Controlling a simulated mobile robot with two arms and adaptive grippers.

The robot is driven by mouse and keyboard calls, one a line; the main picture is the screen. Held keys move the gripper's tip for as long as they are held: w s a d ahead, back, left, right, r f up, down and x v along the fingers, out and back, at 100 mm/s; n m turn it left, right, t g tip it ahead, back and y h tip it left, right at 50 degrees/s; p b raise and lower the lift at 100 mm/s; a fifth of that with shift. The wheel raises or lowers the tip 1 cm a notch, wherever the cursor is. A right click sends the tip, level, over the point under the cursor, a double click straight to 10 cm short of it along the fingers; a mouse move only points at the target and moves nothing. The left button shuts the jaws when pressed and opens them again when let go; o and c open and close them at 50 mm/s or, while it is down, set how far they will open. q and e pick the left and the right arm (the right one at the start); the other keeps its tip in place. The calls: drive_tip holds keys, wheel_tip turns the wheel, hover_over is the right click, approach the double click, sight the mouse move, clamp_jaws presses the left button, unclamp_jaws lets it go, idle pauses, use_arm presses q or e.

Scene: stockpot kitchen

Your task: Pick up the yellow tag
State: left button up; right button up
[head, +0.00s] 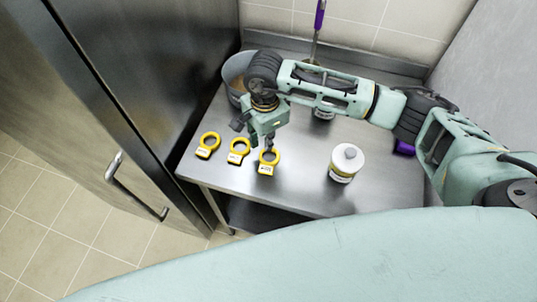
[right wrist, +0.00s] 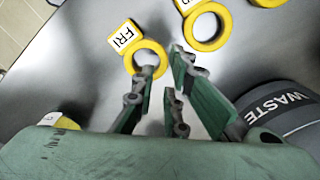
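Three yellow ring-shaped tags with white labels lie in a row on the steel table: a left tag (head: 208,145), a middle tag (head: 239,151) and a right tag (head: 269,160). The tag nearest my gripper in the right wrist view reads FRI (right wrist: 150,71); a second tag (right wrist: 206,26) and part of a third (right wrist: 268,2) lie beyond it. My right gripper (head: 268,146) points down at the right tag's ring. Its fingers are spread and empty, close to the ring; contact cannot be told. My left gripper is not in view.
A grey bin marked WASTE (right wrist: 285,112) stands by the gripper; the head view shows it behind the wrist (head: 234,70). A white lidded jar (head: 345,164) stands to the right on the steel table (head: 300,190). A steel cabinet (head: 150,70) borders the left.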

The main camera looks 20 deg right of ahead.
wheel_tip(320, 180, down, 3)
drive_tip(key=shift+r+p, duration=0.2)
drive_tip(key=shift+p, duration=0.35)
drive_tip(key=shift+w+f, duration=0.2)
drive_tip(key=shift+f, duration=0.5)
clamp_jaws()
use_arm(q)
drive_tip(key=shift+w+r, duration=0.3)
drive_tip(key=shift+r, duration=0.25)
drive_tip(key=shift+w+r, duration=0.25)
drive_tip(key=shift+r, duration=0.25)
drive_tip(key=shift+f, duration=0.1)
use_arm(e)
drive_tip(key=shift+r, duration=0.15)
